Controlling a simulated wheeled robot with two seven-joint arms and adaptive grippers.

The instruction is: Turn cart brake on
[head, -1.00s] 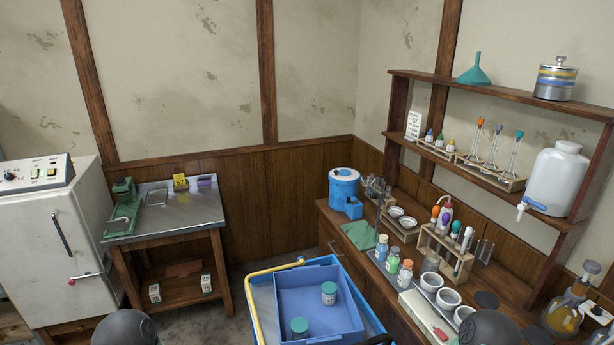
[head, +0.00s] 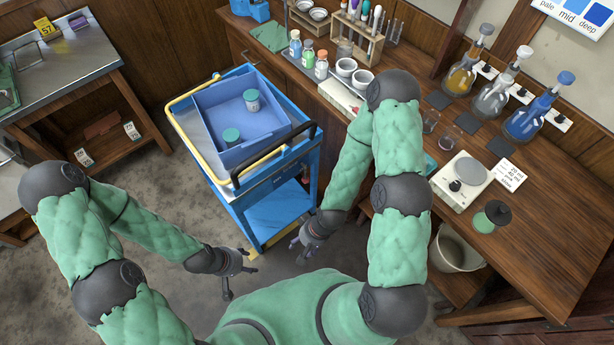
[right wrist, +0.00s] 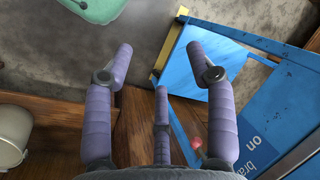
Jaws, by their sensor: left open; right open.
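The blue cart (head: 283,180) stands in front of me, with a black push handle (head: 285,152) on its near side. In the right wrist view, a blue panel (right wrist: 232,107) at the right bears the printed word "on" and part of the word "brake". A small red knob (right wrist: 198,145) shows beside this panel, partly behind a finger; a reddish bit (head: 305,178) also shows at the cart's right side. My right gripper (head: 303,250) is open and empty, low near the cart's front right corner. My left gripper (head: 240,276) is open and empty, left of it.
A blue bin (head: 203,100) with two green-lidded jars sits on the cart top, beside a yellow rail (head: 191,130). A wooden bench (head: 535,225) with flasks and a scale (head: 462,182) runs along the right. A bucket (head: 458,248) stands under it. Floor left of the cart is open.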

